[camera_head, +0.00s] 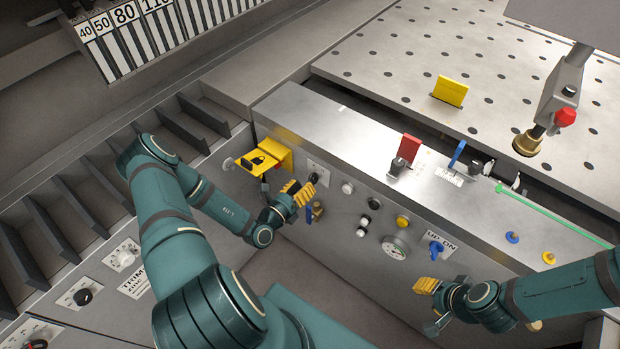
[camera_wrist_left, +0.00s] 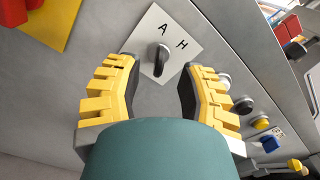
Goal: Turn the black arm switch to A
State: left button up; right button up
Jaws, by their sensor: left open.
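The black arm switch (camera_wrist_left: 161,60) sits on a white label plate (camera_wrist_left: 143,37) marked A and H in the left wrist view. Its lever lies below the letters there; I cannot tell which letter it is set to. In the head view the switch (camera_head: 313,178) is small, on the front panel. My left gripper (camera_head: 300,190) is open right in front of it. In the left wrist view its two yellow fingers (camera_wrist_left: 161,75) stand on either side of the switch, with gaps on both sides. My right gripper (camera_head: 432,304) is by the panel's lower right; its opening is unclear.
A yellow bracket (camera_head: 270,160) with a padlock symbol sticks out left of the switch. White, black and yellow buttons (camera_head: 402,221) and a gauge (camera_head: 395,247) are to the right.

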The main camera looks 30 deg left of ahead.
pick_arm(q)
jog(key=s, duration=0.7)
jog(key=shift+a, duration=0.25)
